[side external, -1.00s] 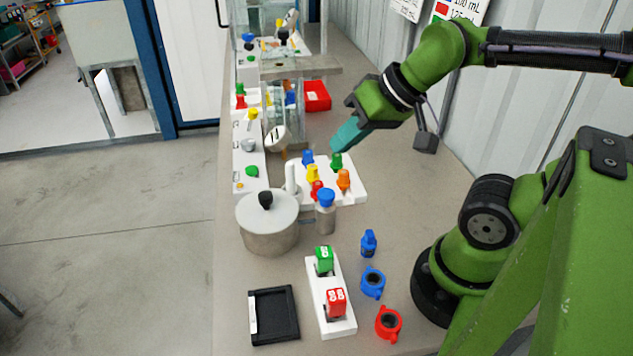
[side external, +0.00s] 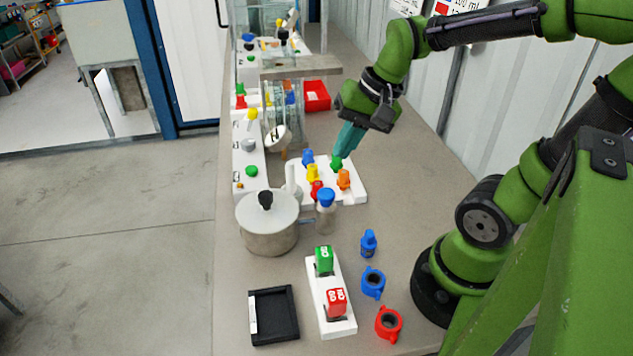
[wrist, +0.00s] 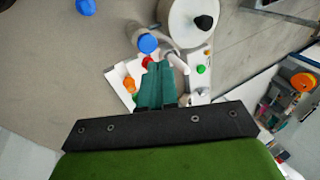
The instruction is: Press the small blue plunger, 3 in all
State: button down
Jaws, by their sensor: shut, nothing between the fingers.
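The small blue plunger (side external: 308,158) stands upright at the far left of a white base (side external: 354,190) in the side view. Green (side external: 336,164), yellow (side external: 313,172), red (side external: 316,188) and orange (side external: 343,179) plungers stand on the same base. My gripper (side external: 341,156), with teal fingers, is shut and empty. Its tips are at the top of the green plunger in the picture, to the right of the blue one; I cannot tell whether they touch.
A steel pot (side external: 268,228) and a blue-capped bottle (side external: 326,215) stand just in front of the base. Nearer are a green-and-red switch block (side external: 331,292), a black tray (side external: 290,330) and blue and red rings. A red bin (side external: 317,95) and glassware stand behind.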

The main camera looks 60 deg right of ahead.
aim_at(329, 190)
jog(key=w+m+g+y, duration=0.1)
jog(key=m+y, duration=0.1)
jog(key=m, duration=0.4)
jog(key=w+m+g+y, duration=0.1)
jog(key=m+y, duration=0.1)
jog(key=m, duration=0.4)
jog(key=w+m+y, duration=0.1)
jog(key=m+y, duration=0.1)
jog(key=m, duration=0.5)
jog(key=shift+w+d+r+g+y, duration=0.2)
jog(key=shift+w+r+g+y, duration=0.1)
jog(key=shift+g, duration=0.1)
jog(key=shift+f, duration=0.15)
jog(key=shift+f, duration=4.35)
jog(key=shift+s+f, duration=0.1)
jog(key=shift+f, duration=0.05)
jog(key=shift+f, duration=0.25)
